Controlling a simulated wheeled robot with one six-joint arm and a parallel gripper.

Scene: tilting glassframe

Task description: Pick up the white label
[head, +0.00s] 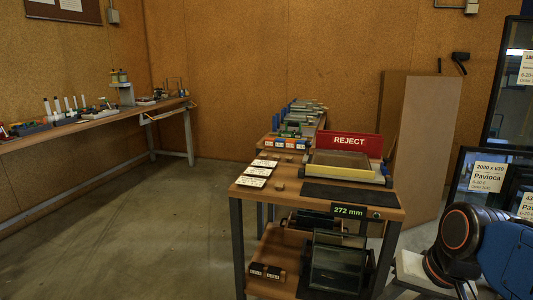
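Several white labels lie flat at the left end of the near wooden table. The nearest white label (251,182) is close to the table's front left edge. Another white label (258,171) lies just behind it, and a third white label (265,163) is farther back. Their dark print is too small to read. White labels are also on glass frames at the right, such as the label reading "Pavioca" (489,177). Part of my arm shows at the lower right, but my gripper is not in view.
The wooden table (290,199) carries a dark mat (350,195), a yellow-edged tray (345,173) and a red REJECT sign (348,142). A "272 mm" display (349,211) is at its front. Glass frames (470,190) lean at the right. The floor (150,230) at left is clear.

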